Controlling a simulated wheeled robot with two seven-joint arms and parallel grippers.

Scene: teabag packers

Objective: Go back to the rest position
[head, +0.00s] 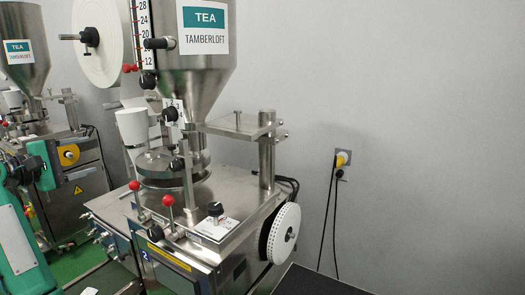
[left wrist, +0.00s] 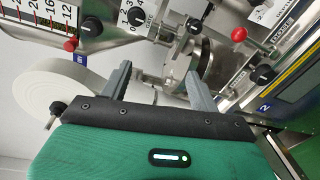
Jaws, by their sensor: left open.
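My left gripper (left wrist: 157,80) is open in the left wrist view, with its two grey fingers apart and nothing between them. In the head view my green left arm (head: 15,240) comes in at the left edge; its fingers are hard to make out there. The tea packing machine (head: 235,210) stands in the middle of the head view, to the right of my left arm. It carries a steel hopper (head: 205,85) labelled TEA TAMBERLOFT and red-knobbed levers (head: 168,201). My right gripper is not in view.
A second packing machine (head: 70,190) stands behind at the left. A white paper roll (head: 97,40) hangs on the near machine's upper left, and a white perforated wheel (head: 285,232) sits on its right side. A yellow plug (head: 343,158) is on the bare grey wall.

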